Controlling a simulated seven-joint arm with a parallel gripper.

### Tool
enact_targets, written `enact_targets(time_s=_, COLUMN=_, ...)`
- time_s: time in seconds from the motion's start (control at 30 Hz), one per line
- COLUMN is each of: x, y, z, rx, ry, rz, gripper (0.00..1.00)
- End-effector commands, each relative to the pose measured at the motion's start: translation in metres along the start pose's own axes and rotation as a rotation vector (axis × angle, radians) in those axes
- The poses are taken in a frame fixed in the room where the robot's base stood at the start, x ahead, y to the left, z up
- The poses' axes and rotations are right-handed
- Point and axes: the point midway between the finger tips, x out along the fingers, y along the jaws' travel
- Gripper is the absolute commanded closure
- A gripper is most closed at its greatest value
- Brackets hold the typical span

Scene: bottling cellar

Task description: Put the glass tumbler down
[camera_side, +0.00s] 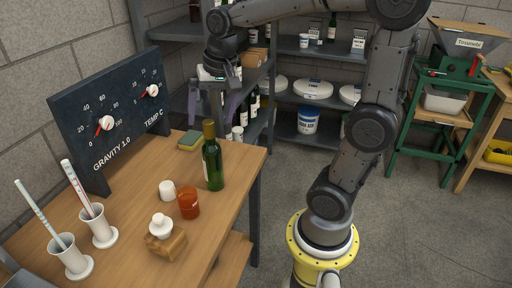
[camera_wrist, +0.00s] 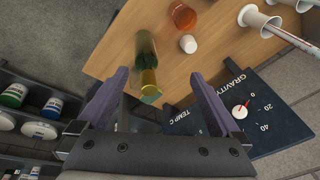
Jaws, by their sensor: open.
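A small orange-red glass tumbler (camera_side: 188,203) stands upright on the wooden table, beside a green bottle. It also shows in the wrist view (camera_wrist: 183,16), near the top edge. My gripper (camera_side: 212,112) is in the air above the far end of the table, behind and above the bottle. Its two purple fingers are spread with nothing between them. In the wrist view my gripper (camera_wrist: 160,75) is open, well apart from the tumbler, and the bottle's gold neck points towards the gap between the fingers.
The green bottle (camera_side: 213,163) stands between my gripper and the tumbler. A white cup (camera_side: 167,190), a wooden block (camera_side: 168,246) with a white piece, and two white cylinders holding thermometers crowd the table. A dark dial board (camera_side: 110,120) rises at the back. The table's right edge is clear.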

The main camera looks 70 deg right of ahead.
Motion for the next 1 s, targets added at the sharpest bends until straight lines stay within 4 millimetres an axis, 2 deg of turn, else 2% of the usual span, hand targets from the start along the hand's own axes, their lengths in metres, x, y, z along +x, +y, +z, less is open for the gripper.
enact_targets(time_s=0.03, x=-0.012, y=0.004, z=0.023, rx=-0.111, ry=0.024, rz=-0.029, gripper=0.00)
enact_targets(time_s=0.2, x=-0.029, y=0.026, z=0.087, rx=-0.482, ry=0.095, rz=-0.102, gripper=0.00)
enact_targets(time_s=0.3, x=-0.029, y=0.041, z=0.115, rx=-0.657, ry=0.134, rz=-0.131, gripper=0.00)
enact_targets(time_s=0.4, x=-0.028, y=0.051, z=0.133, rx=-0.782, ry=0.165, rz=-0.152, gripper=0.00)
enact_targets(time_s=0.6, x=-0.024, y=0.059, z=0.146, rx=-0.879, ry=0.188, rz=-0.164, gripper=0.00)
enact_targets(time_s=1.0, x=-0.024, y=0.059, z=0.145, rx=-0.878, ry=0.187, rz=-0.163, gripper=0.00)
